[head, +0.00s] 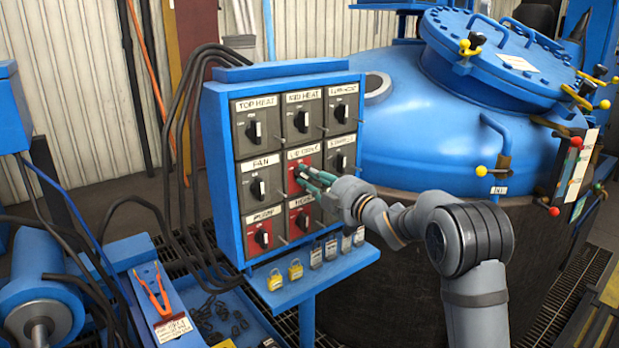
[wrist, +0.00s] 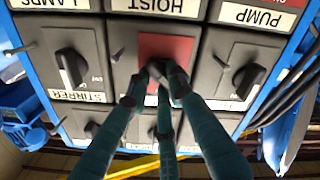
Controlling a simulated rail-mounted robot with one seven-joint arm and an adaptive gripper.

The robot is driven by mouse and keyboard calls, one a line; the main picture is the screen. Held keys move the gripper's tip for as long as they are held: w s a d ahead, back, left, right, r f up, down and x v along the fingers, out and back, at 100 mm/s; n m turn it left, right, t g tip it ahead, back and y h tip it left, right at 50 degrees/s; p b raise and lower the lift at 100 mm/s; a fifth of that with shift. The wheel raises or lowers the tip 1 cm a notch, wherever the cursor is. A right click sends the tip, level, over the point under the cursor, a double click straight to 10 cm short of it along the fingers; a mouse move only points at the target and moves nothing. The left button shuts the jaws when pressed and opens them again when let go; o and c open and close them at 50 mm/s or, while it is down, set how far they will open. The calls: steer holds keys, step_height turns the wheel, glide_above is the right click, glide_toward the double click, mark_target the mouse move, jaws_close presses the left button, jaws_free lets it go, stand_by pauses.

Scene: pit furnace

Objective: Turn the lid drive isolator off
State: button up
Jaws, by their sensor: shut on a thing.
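The lid drive isolator (head: 306,160) is the red-plated switch in the middle of the blue panel in the head view. Its red plate (wrist: 172,46) also shows in the wrist view, which sees the panel upside down. My gripper (head: 300,178) reaches in from the right, its teal fingers at the switch. In the wrist view the fingertips (wrist: 165,80) are shut on the dark knob (wrist: 156,70). The fingers cover much of the knob and its lettering, so I cannot tell which way it points.
The stirrer switch (wrist: 73,68) and fan switch (head: 257,188) flank it closely. Thin pegs stick out beside the switches. The large blue furnace vessel (head: 410,110) stands right, behind my arm.

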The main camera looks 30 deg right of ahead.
jaws_close()
steer(key=shift+f+n+b, duration=0.15)
steer(key=shift+n+b, duration=0.15)
steer(key=shift+b, duration=0.35)
steer(key=n+b, duration=0.1)
steer(key=b, duration=0.2)
steer(key=shift+a+n, duration=0.1)
steer(key=shift+n, duration=0.3)
steer(key=n+b, duration=0.3)
steer(key=n, duration=0.1)
steer(key=shift+b, duration=0.4)
steer(key=shift+a+r+n+b, duration=0.1)
steer(key=shift+r+n+b, duration=0.1)
steer(key=shift+n+b, duration=0.6)
steer(key=shift+r+n, duration=0.1)
steer(key=shift+n, duration=0.2)
steer(key=o, duration=0.7)
jaws_free()
steer(key=s, duration=0.4)
steer(key=s+d, duration=0.1)
steer(key=s, duration=0.3)
steer(key=s+d, duration=0.1)
steer(key=s, duration=0.2)
steer(key=shift+s+d, duration=0.15)
steer(key=shift+s, duration=0.25)
